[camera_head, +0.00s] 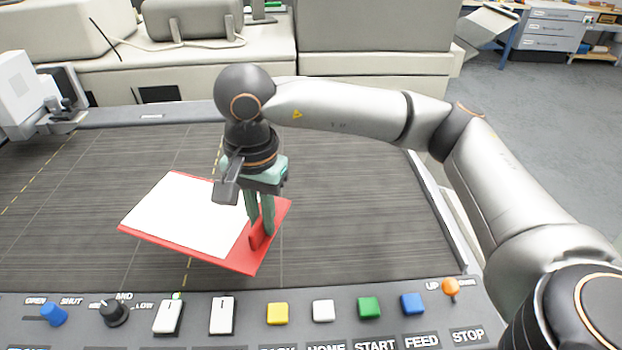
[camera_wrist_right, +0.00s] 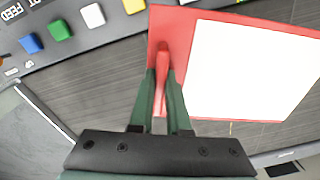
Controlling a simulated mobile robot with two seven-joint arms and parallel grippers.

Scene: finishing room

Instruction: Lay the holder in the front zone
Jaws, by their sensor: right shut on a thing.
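The holder (camera_head: 243,262) is a flat red board with a white sheet (camera_head: 185,215) on it and a raised red grip at its right side. It is over the dark ribbed bed near the front panel, turned at an angle. My right gripper (camera_head: 261,232) points down and is shut on the red grip. In the right wrist view the green fingers (camera_wrist_right: 162,95) pinch the grip from both sides, and the holder (camera_wrist_right: 172,28) extends to the right. I cannot tell whether the board touches the bed. My left gripper is not in view. No marked front zone is clearly labelled.
The dark bed (camera_head: 350,220) is clear around the holder, with thin lines and dashed yellow lines on it. A front panel holds buttons such as the yellow one (camera_head: 278,313), switches and knobs. A pale machine (camera_head: 20,95) stands at the left, beige housings at the back.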

